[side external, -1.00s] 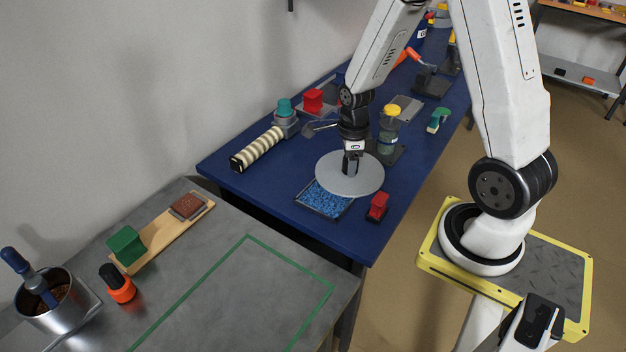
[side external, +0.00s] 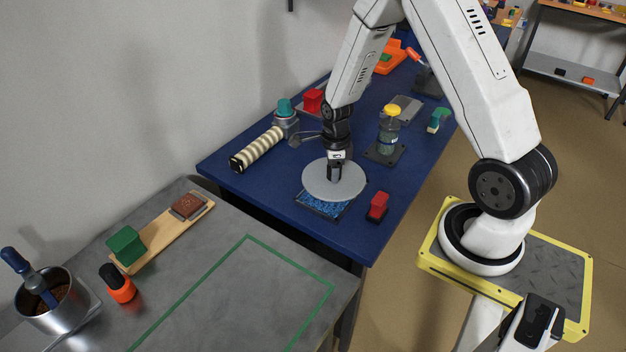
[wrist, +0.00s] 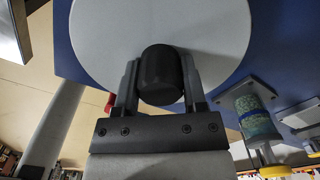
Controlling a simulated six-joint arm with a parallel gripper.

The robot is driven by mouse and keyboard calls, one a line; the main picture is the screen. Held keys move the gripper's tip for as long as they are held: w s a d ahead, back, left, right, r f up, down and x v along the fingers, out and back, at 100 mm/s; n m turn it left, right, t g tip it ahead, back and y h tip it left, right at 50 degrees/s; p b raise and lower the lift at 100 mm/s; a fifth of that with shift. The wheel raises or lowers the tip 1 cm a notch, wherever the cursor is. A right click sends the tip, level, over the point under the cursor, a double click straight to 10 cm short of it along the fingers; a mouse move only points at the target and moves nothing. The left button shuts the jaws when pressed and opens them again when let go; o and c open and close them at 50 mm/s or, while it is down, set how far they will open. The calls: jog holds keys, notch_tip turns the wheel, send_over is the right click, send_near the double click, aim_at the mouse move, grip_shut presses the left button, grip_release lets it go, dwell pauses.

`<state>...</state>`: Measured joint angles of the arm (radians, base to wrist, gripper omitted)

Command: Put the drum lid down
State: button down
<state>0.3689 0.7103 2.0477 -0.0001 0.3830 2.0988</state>
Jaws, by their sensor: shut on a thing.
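The drum lid (side external: 349,189) is a round, light grey disc. My gripper (side external: 336,174) is shut on the lid's black knob and holds the lid roughly level. In the wrist view the lid (wrist: 105,40) fills the upper middle, and its black knob (wrist: 161,75) sits between the fingers of my gripper (wrist: 158,88). In the side view the lid covers the back part of a tray (side external: 325,211) with a blue speckled surface. I cannot tell whether the lid touches the tray or hovers above it.
A red block (side external: 377,204) stands on a dark base to the lid's right. A yellow-capped jar (side external: 389,132) stands behind it. A ribbed cream hose (side external: 257,148) lies at left. The blue table's (side external: 300,233) front edge is near. The grey bench has a green outlined area (side external: 240,300).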

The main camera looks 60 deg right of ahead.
jog(key=shift+w+f, duration=0.15)
jog(key=shift+f, duration=1.6)
jog(key=shift+f, duration=0.15)
jog(key=shift+c, duration=0.7)
grip_release()
jog(key=shift+r, duration=6.15)
